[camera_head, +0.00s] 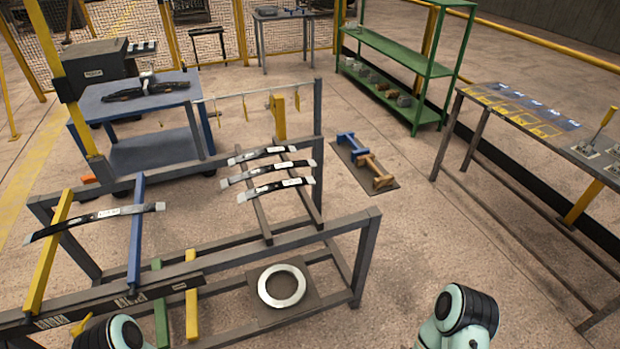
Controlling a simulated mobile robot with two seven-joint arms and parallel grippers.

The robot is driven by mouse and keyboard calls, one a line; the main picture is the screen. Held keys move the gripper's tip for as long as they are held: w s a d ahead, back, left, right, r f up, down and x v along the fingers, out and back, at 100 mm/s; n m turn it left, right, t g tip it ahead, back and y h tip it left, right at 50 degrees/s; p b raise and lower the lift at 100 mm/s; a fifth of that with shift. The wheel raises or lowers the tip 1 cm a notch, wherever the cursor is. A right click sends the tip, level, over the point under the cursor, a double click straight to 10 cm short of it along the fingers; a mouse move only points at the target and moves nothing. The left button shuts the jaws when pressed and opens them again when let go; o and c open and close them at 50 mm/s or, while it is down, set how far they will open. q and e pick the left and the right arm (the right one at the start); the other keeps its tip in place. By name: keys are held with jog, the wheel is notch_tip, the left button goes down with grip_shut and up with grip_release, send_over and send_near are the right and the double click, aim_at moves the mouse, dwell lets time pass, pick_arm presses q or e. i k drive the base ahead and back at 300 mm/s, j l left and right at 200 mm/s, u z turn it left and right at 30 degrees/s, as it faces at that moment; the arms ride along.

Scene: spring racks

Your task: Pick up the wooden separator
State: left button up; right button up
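A wooden-brown separator (376,172), a bar with crosswise end pieces, lies on a dark mat (389,187) on the floor, right of the spring rack. A blue separator (350,144) of similar shape lies just behind it on the same mat. Neither of my grippers is in view. Only teal and black parts of my arms show at the bottom edge, one at left and one at right, well apart from the separators.
The dark metal rack (312,236) holds leaf springs (275,187) and stands between my arms and the mat. A green shelf (392,50) stands behind the mat. A workbench (545,128) stands at right. Floor right of the mat is clear.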

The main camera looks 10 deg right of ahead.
aim_at(382, 180)
jog(key=l+u, duration=0.15)
jog(key=u, duration=0.25)
jog(key=i+l+u, duration=0.1)
jog(key=u, duration=0.25)
jog(key=k+l+u, duration=0.1)
jog(key=l+u, duration=0.35)
jog(key=l, duration=0.7)
jog(key=l+u, duration=0.1)
jog(key=l, duration=0.45)
jog(key=k+l, duration=0.1)
jog(key=l, duration=0.45)
jog(key=u, duration=0.05)
